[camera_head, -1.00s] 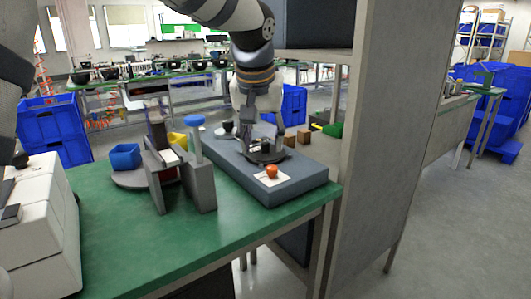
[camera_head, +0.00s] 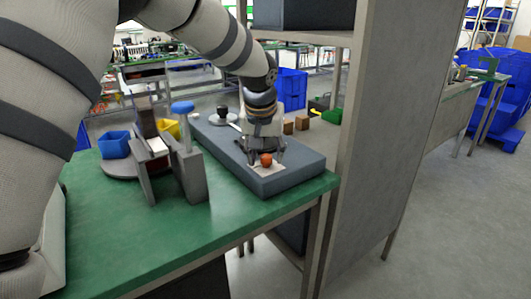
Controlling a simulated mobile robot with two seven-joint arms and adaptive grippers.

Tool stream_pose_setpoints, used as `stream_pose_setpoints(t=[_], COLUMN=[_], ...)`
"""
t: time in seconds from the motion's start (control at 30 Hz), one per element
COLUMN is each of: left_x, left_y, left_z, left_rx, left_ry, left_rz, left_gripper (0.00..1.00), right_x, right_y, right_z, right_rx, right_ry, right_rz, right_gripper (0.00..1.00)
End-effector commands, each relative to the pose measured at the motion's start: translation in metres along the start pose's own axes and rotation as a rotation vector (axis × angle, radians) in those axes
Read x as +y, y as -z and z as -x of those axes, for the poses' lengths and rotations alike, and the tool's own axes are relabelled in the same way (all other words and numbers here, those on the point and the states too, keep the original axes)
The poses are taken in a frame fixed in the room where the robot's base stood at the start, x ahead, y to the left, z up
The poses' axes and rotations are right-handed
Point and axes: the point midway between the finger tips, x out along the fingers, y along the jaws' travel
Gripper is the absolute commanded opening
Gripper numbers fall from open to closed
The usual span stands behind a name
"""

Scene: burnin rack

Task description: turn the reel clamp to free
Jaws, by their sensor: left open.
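A round orange-red knob (camera_head: 266,160) sits on a white plate (camera_head: 268,171) at the front end of a long grey block (camera_head: 292,180). My left gripper (camera_head: 265,156) points down over the knob, open, with a finger on either side; I cannot tell whether they touch it. Farther back on the block a black knob (camera_head: 222,111) stands on a pale disc (camera_head: 222,120). I cannot tell for sure which of these knobs is the reel clamp. My gripper hides the block's middle. My right gripper is not in view.
On the green table (camera_head: 150,235), left of the block, stand a grey upright bracket (camera_head: 189,175) with a blue-topped post (camera_head: 182,107), and a blue bin (camera_head: 114,144). Small brown blocks (camera_head: 302,123) lie behind. A tall grey shelf panel (camera_head: 395,110) rises close on the right.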

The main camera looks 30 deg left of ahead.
Motion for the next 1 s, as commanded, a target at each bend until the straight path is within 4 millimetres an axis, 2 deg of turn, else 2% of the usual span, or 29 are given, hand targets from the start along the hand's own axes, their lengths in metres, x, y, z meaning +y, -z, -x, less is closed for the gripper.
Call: stream_pose_setpoints(t=[0.13,0.17,0.33,0.67,1.0], left_x=[0.0,0.0,0.0,-0.0004,-0.0021], left_y=[-0.0001,-0.0001,-0.0002,-0.0004,-0.0004], left_z=[0.0,0.0,0.0,0.0,-0.0002], left_rx=[0.0,-0.001,-0.001,-0.002,-0.003], left_ry=[0.0,0.0,0.0,-0.01,-0.094], left_rz=[0.0,0.0,0.0,-0.023,-0.217], left_gripper=[0.44,0.4,0.01,0.0,0.0], right_x=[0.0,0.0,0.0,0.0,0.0], right_y=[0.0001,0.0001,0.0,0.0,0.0], right_z=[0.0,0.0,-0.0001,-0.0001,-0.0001], right_rx=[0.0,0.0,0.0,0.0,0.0], right_ry=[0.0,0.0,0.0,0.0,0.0], right_rz=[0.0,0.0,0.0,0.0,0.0], right_gripper=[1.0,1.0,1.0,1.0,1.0])
